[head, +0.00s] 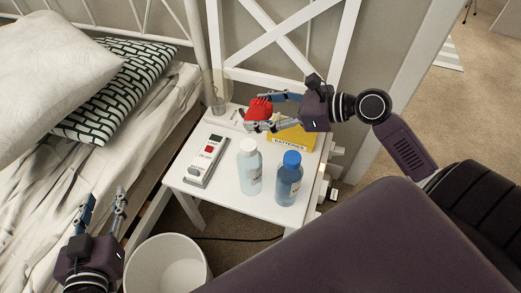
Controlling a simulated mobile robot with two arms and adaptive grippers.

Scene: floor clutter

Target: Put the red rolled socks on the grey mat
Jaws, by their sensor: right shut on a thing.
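The red rolled socks (259,108) are a small red bundle above the back part of the white bedside table (228,193). My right gripper (262,112) reaches in from the right and is shut on the socks. Its fingers and wrist hide part of the yellow box behind and below. My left gripper (104,200) is at the lower left beside the bed, its two fingers apart with nothing between them. I cannot make out a grey mat in this view.
A yellow batteries box (295,138), a white-capped bottle (249,168), a blue-capped bottle (289,178), a pale device with a red button (206,160) and a clear glass (217,101) crowd the table. A white bin (166,268) stands in front. The bed (50,190) is left.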

